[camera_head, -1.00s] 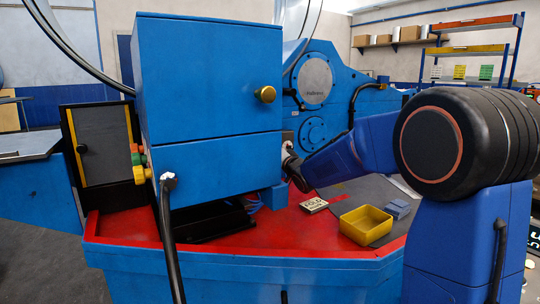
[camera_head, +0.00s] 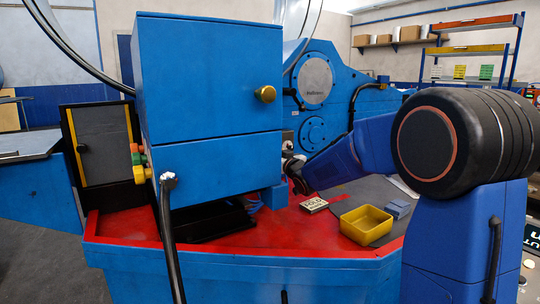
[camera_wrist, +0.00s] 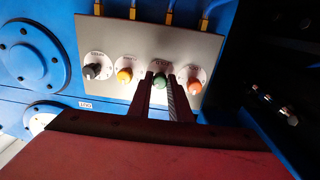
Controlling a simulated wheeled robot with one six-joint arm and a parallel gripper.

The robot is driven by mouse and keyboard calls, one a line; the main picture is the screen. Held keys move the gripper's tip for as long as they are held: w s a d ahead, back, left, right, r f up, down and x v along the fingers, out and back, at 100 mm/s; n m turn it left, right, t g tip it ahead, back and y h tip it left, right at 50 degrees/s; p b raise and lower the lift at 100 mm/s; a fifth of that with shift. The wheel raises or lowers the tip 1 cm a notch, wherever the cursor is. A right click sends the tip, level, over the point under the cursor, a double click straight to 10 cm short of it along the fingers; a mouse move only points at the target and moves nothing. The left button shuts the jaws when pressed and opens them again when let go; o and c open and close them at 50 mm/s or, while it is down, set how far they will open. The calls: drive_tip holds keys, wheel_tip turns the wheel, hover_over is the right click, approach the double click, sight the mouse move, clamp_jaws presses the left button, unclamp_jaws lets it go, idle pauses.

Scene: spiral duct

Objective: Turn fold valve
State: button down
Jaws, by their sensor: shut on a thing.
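In the wrist view a pale grey panel (camera_wrist: 190,48) carries a row of knobs on white discs. A green knob (camera_wrist: 160,81) sits between an orange knob (camera_wrist: 124,76) and a red-orange knob (camera_wrist: 195,86). My gripper (camera_wrist: 160,90) has its two dark fingers on either side of the green knob and is shut on it.
A black knob (camera_wrist: 93,70) is at the panel's left end. Yellow-ended cables (camera_wrist: 169,18) enter along its top edge.

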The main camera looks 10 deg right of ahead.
drive_tip(key=n, duration=1.4)
drive_tip(key=n+y, duration=0.1)
drive_tip(key=n, duration=1.3)
drive_tip(key=shift+d+g, duration=0.1)
drive_tip(key=shift+g, duration=0.3)
drive_tip(key=shift+f, duration=0.1)
drive_tip(key=c, duration=1.6)
unclamp_jaws()
drive_tip(key=shift+c, duration=0.2)
drive_tip(key=v, duration=1.7)
drive_tip(key=shift+d, duration=0.3)
drive_tip(key=shift+s, duration=0.15)
